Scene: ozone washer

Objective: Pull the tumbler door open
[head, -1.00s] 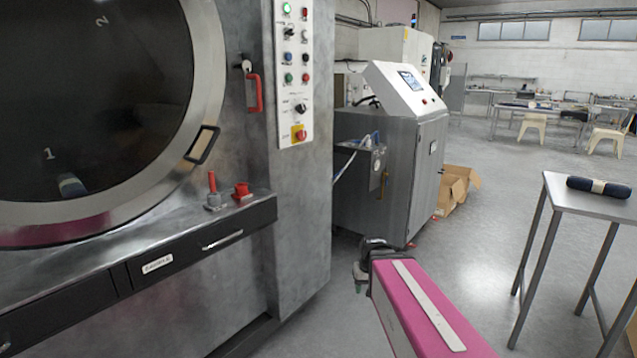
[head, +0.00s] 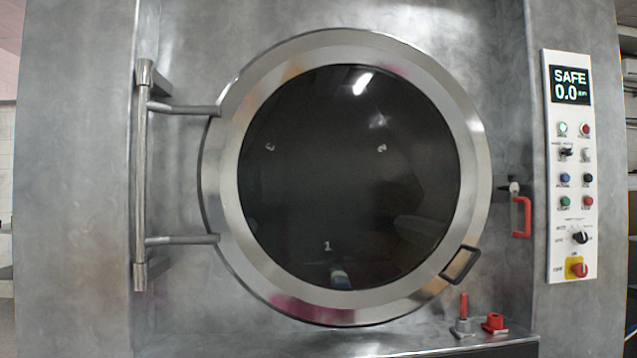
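The round tumbler door (head: 222,180) fills the middle of the head view, with a wide metal ring around dark glass. It looks shut against the machine front. Its hinge bar (head: 140,180) stands on the left, with two arms reaching to the ring. A black loop handle (head: 461,264) sits on the ring at the lower right. A red-handled latch (head: 521,215) is on the machine front, right of the door. Its fastening state is unclear. My gripper is not in view.
A control panel (head: 572,135) at the right has a display reading SAFE 0.0, several buttons and a red-and-yellow switch (head: 577,268). Two small red-topped fittings, one a pin (head: 463,308) and one a block (head: 494,322), stand on the ledge below the door.

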